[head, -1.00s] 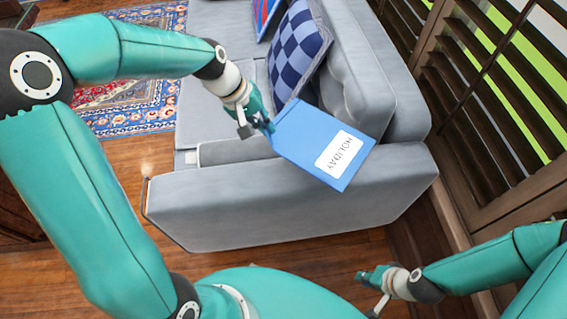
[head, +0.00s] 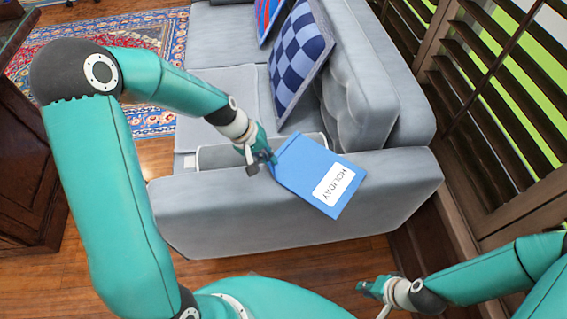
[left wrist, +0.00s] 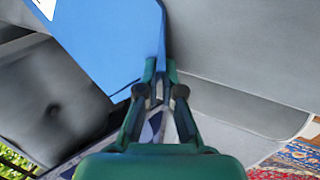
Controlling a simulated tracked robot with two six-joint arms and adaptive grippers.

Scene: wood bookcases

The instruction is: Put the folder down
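A blue folder (head: 300,172) with a white label reading HOLIDAY is in my left gripper (head: 264,162), over the near arm of the grey sofa (head: 230,212). The gripper is shut on one corner of the folder. In the left wrist view the folder (left wrist: 105,45) fills the upper left, and the left gripper's fingers (left wrist: 160,75) close on its edge. I cannot tell whether the folder touches the sofa arm. My right gripper (head: 375,292) is low at the bottom right, away from the folder, and its fingers are too small to judge.
A blue checked cushion (head: 300,60) and a red-blue cushion (head: 268,18) lean on the sofa. A patterned rug (head: 125,45) lies at the upper left. Dark wooden furniture (head: 30,165) stands at the left. Slatted shutters (head: 490,100) line the right. Wooden floor is below the sofa.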

